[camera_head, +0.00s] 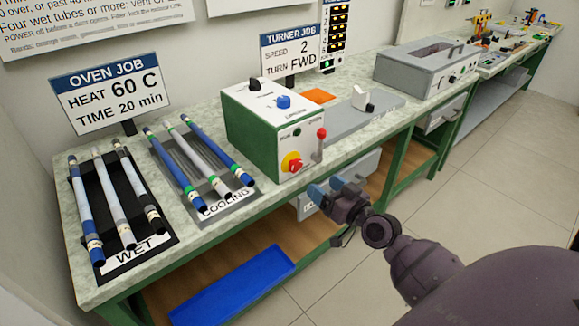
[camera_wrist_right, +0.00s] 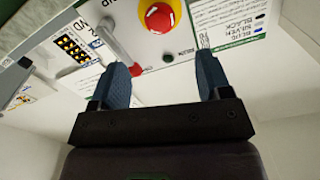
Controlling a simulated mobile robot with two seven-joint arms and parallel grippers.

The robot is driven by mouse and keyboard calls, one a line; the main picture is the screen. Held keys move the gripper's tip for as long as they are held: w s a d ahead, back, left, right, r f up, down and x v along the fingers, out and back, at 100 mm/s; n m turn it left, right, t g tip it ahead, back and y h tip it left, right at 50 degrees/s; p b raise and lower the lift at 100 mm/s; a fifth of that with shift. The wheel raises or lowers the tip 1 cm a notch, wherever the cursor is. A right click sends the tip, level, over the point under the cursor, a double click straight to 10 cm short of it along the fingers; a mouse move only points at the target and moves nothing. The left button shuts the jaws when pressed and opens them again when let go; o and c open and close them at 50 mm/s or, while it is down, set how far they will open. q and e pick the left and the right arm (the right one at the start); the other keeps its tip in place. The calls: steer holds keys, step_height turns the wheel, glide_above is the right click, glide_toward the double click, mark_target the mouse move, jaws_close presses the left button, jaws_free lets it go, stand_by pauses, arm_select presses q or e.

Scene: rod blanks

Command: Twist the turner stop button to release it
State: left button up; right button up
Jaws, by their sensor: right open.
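The turner (camera_head: 265,128) is a green and white box on the bench. Its stop button (camera_head: 292,163) is a red mushroom on a yellow ring, low on the front face. In the right wrist view the stop button (camera_wrist_right: 158,17) shows at the top, ahead of the fingers and between their lines. My right gripper (camera_head: 328,190) is below and to the right of the button, apart from it. In the right wrist view its two blue fingers (camera_wrist_right: 163,72) are spread, with nothing between them. My left gripper is not in view.
A lever with a red knob (camera_head: 321,133) stands right of the button and shows near the left finger in the wrist view (camera_wrist_right: 137,70). A blue tray (camera_head: 232,290) is below.

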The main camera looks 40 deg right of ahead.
mark_target(298, 167)
steer(key=w, duration=0.7)
steer(key=w+a, duration=0.1)
steer(key=w, duration=0.2)
steer(key=shift+w, duration=0.2)
steer(key=c, duration=0.9)
